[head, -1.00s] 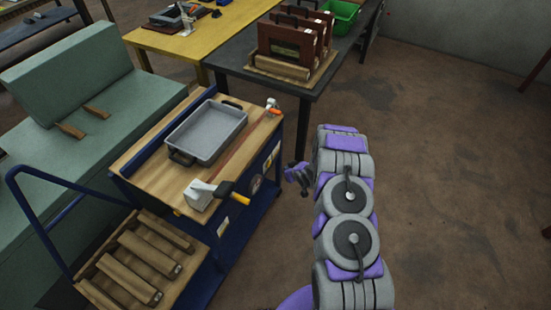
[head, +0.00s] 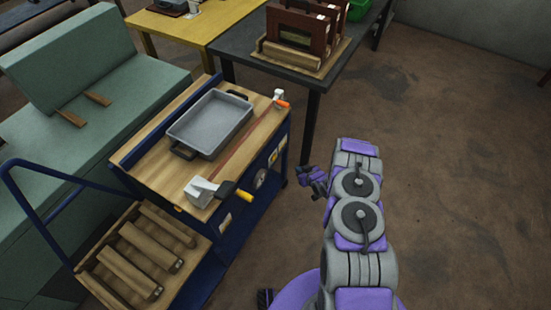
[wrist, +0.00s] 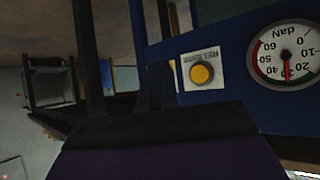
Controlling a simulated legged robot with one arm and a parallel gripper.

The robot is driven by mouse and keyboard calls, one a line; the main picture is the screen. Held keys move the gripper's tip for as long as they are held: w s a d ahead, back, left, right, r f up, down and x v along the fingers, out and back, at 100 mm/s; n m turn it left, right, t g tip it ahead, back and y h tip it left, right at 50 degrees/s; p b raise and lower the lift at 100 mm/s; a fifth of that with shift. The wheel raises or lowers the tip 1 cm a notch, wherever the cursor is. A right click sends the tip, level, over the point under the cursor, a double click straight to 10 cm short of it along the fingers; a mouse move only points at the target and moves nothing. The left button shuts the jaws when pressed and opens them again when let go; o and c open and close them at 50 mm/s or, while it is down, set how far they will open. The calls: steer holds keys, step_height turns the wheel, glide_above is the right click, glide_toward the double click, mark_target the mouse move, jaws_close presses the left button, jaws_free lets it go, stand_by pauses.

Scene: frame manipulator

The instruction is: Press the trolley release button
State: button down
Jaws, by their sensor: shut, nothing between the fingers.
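The yellow round button (wrist: 202,74) sits on a white labelled plate (wrist: 203,68) on the trolley's dark blue side panel, upside down in the wrist view. A round gauge (wrist: 284,52) marked daN is to its right there. In the head view the blue trolley (head: 240,222) stands left of my arm, with the gauge (head: 261,179) and small plates on its side; the button is too small to make out surely. My gripper (head: 314,181) is shut and empty, to the right of that side and apart from it. Dark parts of my gripper fill the lower wrist view.
A dark table (head: 292,83) stands behind. Floor (head: 450,170) is open at right.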

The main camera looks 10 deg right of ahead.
steer(key=w+a+b, duration=0.3)
steer(key=w+a, duration=0.2)
steer(key=a, duration=0.2)
stand_by(0.3)
steer(key=shift+w+a, duration=0.15)
steer(key=shift+a, duration=0.05)
stand_by(1.9)
steer(key=shift+w+a, duration=0.1)
steer(key=shift+a, duration=0.1)
steer(key=shift+w+a, duration=0.3)
steer(key=shift+a, duration=0.05)
stand_by(1.0)
steer(key=shift+d+r, duration=0.1)
steer(key=shift+s+d+p, duration=0.3)
steer(key=shift+s+d, duration=0.2)
steer(key=shift+d, duration=0.1)
steer(key=shift+s+d+p, duration=0.5)
steer(key=shift+s+d, duration=0.25)
steer(key=shift+d, duration=0.3)
steer(key=shift+s+d+p, duration=0.45)
steer(key=shift+s+d, duration=0.25)
steer(key=shift+d, duration=0.3)
